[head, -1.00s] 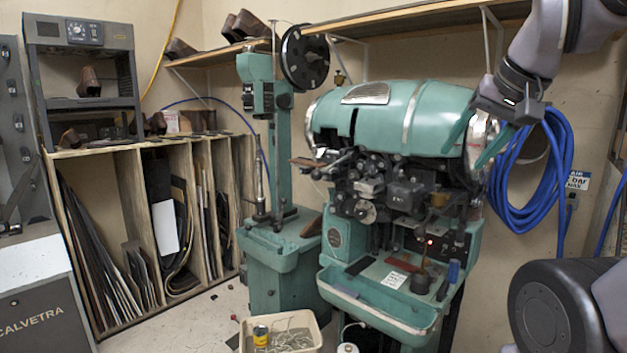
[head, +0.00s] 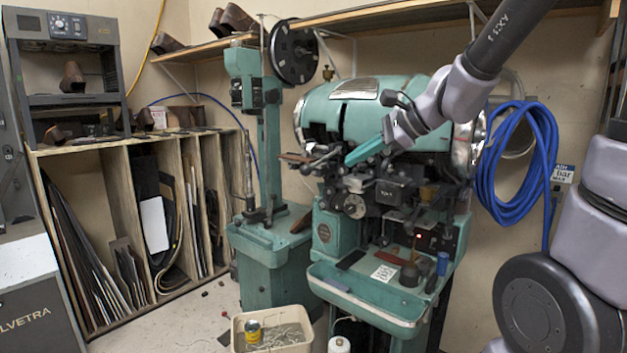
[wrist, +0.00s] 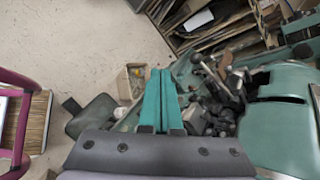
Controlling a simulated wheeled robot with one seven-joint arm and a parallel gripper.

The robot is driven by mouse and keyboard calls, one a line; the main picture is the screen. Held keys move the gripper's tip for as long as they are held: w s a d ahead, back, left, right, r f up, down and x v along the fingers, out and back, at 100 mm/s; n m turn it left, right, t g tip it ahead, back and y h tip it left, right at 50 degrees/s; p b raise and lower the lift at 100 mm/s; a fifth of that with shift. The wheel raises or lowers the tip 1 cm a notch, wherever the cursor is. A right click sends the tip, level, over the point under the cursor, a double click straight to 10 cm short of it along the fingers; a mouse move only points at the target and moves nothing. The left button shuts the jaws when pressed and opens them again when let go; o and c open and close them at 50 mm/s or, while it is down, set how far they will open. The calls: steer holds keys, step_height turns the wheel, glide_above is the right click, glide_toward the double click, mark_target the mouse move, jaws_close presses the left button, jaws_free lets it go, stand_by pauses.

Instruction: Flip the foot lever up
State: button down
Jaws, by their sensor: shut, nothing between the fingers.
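The green sole stitcher (head: 372,110) stands in the middle of the head view, with a cluster of dark metal levers and linkages on its front. Among these parts I cannot tell for certain which one is the foot lever; a brown-tipped arm (head: 294,158) sticks out at the left of the cluster. My gripper (head: 350,160) is shut and empty, its green fingers in front of the stitcher's drum and just above the linkages. In the wrist view, its two fingers (wrist: 160,73) lie side by side, with the linkages (wrist: 215,100) to their right. Contact cannot be told.
The stitcher's tray (head: 375,308) juts out below, with small items on it. A box (head: 272,345) of scraps stands on the floor at its left, beside a green post machine (head: 262,244). Blue hose (head: 540,150) hangs on the wall at right. A shelf (head: 410,17) runs above.

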steer(key=w+a+f+m+t, duration=0.2)
steer(key=w+f+m, duration=0.6)
steer(key=w+m, duration=0.1)
steer(key=shift+f+m, duration=0.2)
steer(key=shift+m, duration=0.4)
steer(key=shift+w, duration=0.1)
steer(key=w+a+f, duration=0.1)
steer(key=w+a, duration=0.5)
steer(key=a, duration=0.1)
steer(key=shift+a, duration=0.1)
